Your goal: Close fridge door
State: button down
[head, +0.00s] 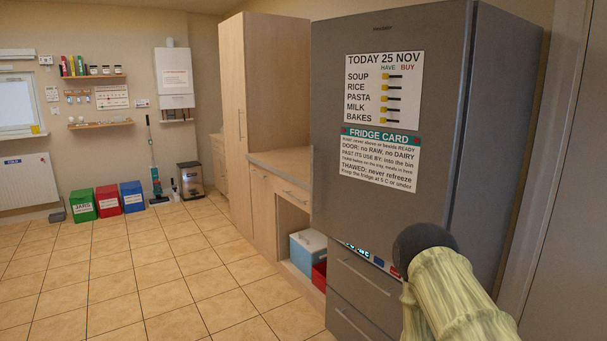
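The grey fridge (505,130) stands at the right in the head view. Its upper door (330,130) carries a shopping list (384,90) and a fridge card (380,160). The door's left edge sticks out a little past the drawers below, and a strip with a label and small coloured items shows under its lower edge, so the door looks slightly ajar. My arm, pale and striped with a dark rounded end, rises at lower right in front of the door's lower part. Whether it touches the door cannot be told. My gripper is not visible.
Grey drawers (360,300) sit under the door. Left of the fridge are a wooden counter (280,168) and tall cupboard (265,80), with a blue-and-white box (308,252) and red box (319,275) in an open bay. The tiled floor (150,270) at left is clear.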

aim_at(371, 180)
jog(key=u, duration=0.05)
jog(key=i, duration=1.15)
jog(key=z, duration=0.75)
